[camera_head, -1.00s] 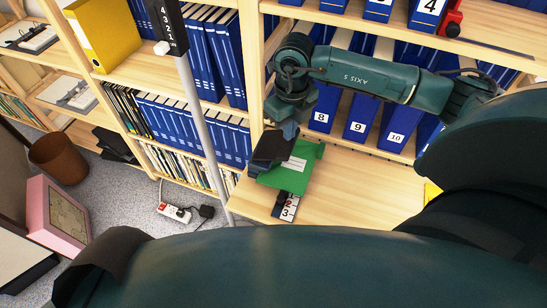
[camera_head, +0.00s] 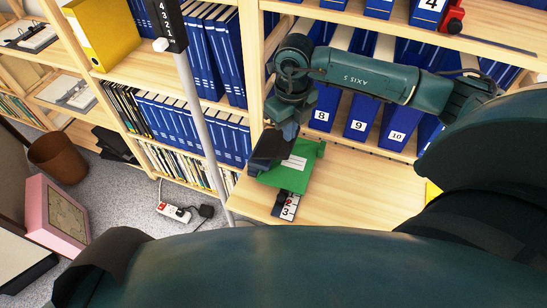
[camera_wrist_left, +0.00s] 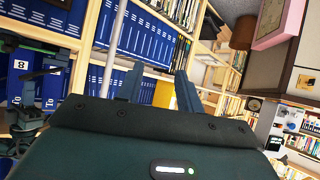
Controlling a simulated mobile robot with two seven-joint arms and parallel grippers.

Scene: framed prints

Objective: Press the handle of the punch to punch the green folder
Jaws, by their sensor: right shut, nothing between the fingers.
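The green folder (camera_head: 300,170) lies on the wooden desk-height shelf in the head view, with a white label on it. A dark block, which looks like the punch (camera_head: 267,146), sits at the folder's left edge and partly covers it. My right gripper (camera_head: 289,131) is shut and empty, pointing down at the right side of this dark block. Its tips are at or very near the block; I cannot tell whether they touch. My left gripper shows only in the left wrist view (camera_wrist_left: 160,85), its two fingers apart with nothing between them.
A dark strip with white number tiles (camera_head: 286,206) lies in front of the folder. Bare wooden shelf (camera_head: 350,190) is free to the right. Blue numbered binders (camera_head: 360,118) stand behind. A grey pole (camera_head: 197,110) rises at the left.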

